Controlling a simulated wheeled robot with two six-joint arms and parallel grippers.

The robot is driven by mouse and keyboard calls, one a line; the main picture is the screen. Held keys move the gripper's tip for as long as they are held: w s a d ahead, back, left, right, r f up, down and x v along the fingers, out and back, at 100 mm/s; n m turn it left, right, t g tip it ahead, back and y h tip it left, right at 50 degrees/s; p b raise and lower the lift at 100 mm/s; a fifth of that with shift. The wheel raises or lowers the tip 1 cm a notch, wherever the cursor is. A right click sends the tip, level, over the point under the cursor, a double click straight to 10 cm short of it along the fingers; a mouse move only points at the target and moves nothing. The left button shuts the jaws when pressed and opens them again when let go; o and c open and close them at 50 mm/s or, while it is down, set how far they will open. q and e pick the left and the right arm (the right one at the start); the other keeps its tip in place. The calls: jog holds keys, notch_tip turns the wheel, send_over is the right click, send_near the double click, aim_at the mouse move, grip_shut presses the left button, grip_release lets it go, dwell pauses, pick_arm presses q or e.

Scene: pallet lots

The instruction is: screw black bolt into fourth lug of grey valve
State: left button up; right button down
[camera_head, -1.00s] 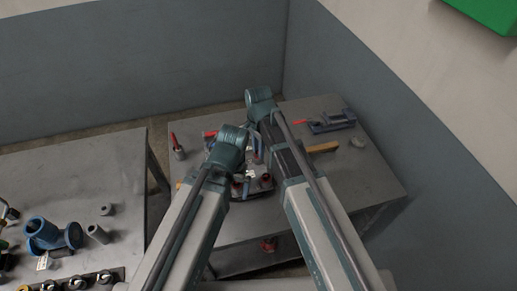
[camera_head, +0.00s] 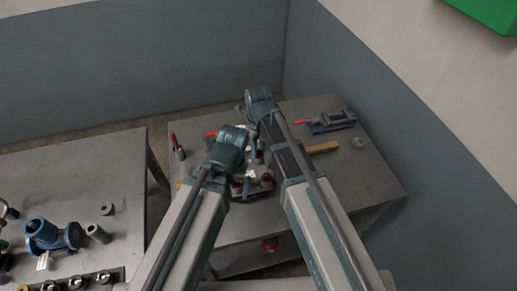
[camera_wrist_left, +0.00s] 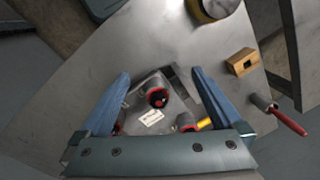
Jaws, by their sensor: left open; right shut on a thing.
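The grey valve (camera_wrist_left: 180,102) lies between the fingers in the left wrist view. It has a pale label and dark round ends ringed in red. In the head view, it is mostly hidden behind my arms; red and dark parts (camera_head: 265,181) show beside the left wrist. My left gripper (camera_wrist_left: 160,75) is open, its two blue fingers spread on either side of the valve, with nothing gripped. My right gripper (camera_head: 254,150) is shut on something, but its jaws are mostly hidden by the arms. I cannot make out the black bolt or the fourth lug.
A wooden block (camera_head: 322,148), a blue-grey vise-like tool (camera_head: 333,121) and a small round part (camera_head: 358,142) lie at right. A red-handled tool (camera_head: 174,141) stands at the left edge. The other table holds a blue valve (camera_head: 50,236) and several fittings. The right front tabletop is clear.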

jog(key=m, duration=0.3)
jog(key=shift+s, duration=0.15)
jog(key=c, duration=0.8)
grip_release()
jog(key=n, duration=1.2)
jog(key=shift+w, duration=0.2)
jog(key=n, duration=0.5)
jog(key=shift+n, duration=0.4)
jog(key=n, duration=0.5)
jog(key=shift+n, duration=0.4)
